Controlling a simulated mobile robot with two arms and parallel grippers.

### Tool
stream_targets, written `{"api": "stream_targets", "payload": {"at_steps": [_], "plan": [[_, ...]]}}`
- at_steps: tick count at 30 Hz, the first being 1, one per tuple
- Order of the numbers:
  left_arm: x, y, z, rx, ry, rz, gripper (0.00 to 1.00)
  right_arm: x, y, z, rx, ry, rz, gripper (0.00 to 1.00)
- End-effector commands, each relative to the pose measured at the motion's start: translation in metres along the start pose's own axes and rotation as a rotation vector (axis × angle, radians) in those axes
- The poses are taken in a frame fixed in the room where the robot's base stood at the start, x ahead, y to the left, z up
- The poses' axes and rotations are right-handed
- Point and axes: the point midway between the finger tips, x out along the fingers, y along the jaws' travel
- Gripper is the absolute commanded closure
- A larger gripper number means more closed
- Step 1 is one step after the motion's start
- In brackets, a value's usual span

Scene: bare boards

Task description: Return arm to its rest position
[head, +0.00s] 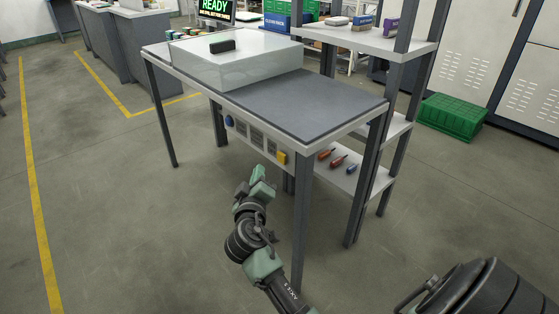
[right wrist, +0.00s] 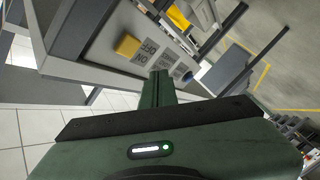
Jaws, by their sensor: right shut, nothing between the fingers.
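My right gripper (head: 260,176) is low in front of the workbench in the head view, with its arm coming up from the bottom edge. Its fingers are shut and empty. I cannot tell the exact gap between fingertips and panel. My left gripper is not in view.
The workbench (head: 310,98) carries a grey box (head: 235,66) with a small black block (head: 222,46) on it. A blue knob (head: 229,121) sits on the front panel. Shelves with tools stand at the right, beside a green crate (head: 452,117). The floor at the left is clear.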

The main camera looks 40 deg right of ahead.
Motion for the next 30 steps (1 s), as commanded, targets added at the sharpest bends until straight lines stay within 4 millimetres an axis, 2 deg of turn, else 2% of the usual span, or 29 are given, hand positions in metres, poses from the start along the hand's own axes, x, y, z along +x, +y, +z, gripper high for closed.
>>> {"api": "stream_targets", "payload": {"at_steps": [12, 14, 17, 20, 21, 24, 27, 30], "plan": [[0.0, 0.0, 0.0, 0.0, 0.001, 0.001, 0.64, 0.0, 0.0, 0.001, 0.001, -0.001, -0.002, 1.0], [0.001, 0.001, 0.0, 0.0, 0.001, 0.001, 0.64, -0.003, -0.003, 0.007, 0.006, -0.013, -0.015, 1.0], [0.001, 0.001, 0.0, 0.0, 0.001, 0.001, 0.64, -0.015, -0.016, 0.035, 0.032, -0.07, -0.079, 1.0], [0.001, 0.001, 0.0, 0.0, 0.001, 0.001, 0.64, -0.045, -0.042, 0.082, 0.075, -0.179, -0.21, 1.0], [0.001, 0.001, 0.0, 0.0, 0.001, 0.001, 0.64, -0.062, -0.054, 0.103, 0.093, -0.232, -0.278, 1.0], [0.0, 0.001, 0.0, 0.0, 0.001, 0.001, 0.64, -0.111, -0.082, 0.149, 0.124, -0.361, -0.455, 1.0], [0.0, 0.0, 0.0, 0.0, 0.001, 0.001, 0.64, -0.156, -0.101, 0.177, 0.14, -0.456, -0.602, 1.0], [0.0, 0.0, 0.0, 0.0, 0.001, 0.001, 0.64, -0.193, -0.113, 0.196, 0.145, -0.526, -0.715, 1.0]]}}
